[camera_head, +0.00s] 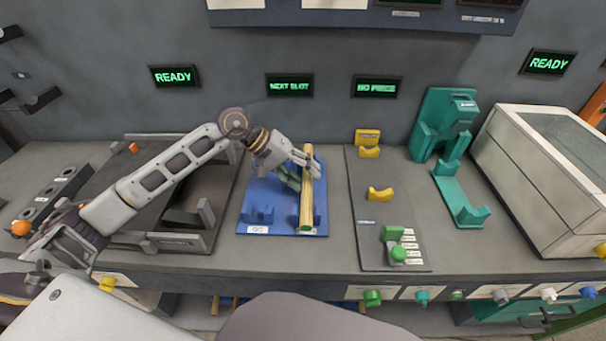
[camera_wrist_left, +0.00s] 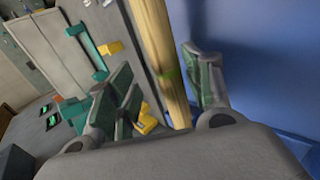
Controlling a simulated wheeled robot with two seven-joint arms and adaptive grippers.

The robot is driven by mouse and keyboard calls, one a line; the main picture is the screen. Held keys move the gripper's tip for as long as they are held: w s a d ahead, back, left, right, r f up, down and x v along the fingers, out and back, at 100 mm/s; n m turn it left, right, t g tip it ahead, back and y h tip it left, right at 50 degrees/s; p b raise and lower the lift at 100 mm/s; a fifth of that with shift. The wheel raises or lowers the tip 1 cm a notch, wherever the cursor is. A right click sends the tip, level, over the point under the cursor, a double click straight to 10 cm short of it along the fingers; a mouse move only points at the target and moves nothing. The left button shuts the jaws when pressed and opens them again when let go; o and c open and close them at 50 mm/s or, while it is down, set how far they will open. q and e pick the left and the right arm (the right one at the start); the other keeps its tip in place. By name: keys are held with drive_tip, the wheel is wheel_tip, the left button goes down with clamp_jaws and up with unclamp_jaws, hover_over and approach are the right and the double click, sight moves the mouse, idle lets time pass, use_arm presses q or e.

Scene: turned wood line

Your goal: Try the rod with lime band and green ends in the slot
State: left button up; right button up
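The long pale wooden rod (camera_head: 307,205) lies in the blue rack (camera_head: 262,190), pointing away from me, with green at its near end. A lime band shows on it in the left wrist view (camera_wrist_left: 172,78). My left gripper (camera_head: 303,172) is over the far half of the rod. In the left wrist view (camera_wrist_left: 160,92) its fingers stand apart on either side of the rod, with gaps visible. The rod's far end is cut off in the wrist view. My right gripper is not in view. I cannot tell which fixture is the slot.
A dark grey fixture (camera_head: 215,235) lies left of the rack. On the right, a grey board (camera_head: 365,240) carries yellow cradles (camera_head: 380,194) and a green knob (camera_head: 398,254). Beyond are a teal stand (camera_head: 460,195) and a large pale case (camera_head: 520,170). Displays hang on the wall behind.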

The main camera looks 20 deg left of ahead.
use_arm(q)
drive_tip(key=shift+v, duration=0.95)
drive_tip(key=v, duration=1)
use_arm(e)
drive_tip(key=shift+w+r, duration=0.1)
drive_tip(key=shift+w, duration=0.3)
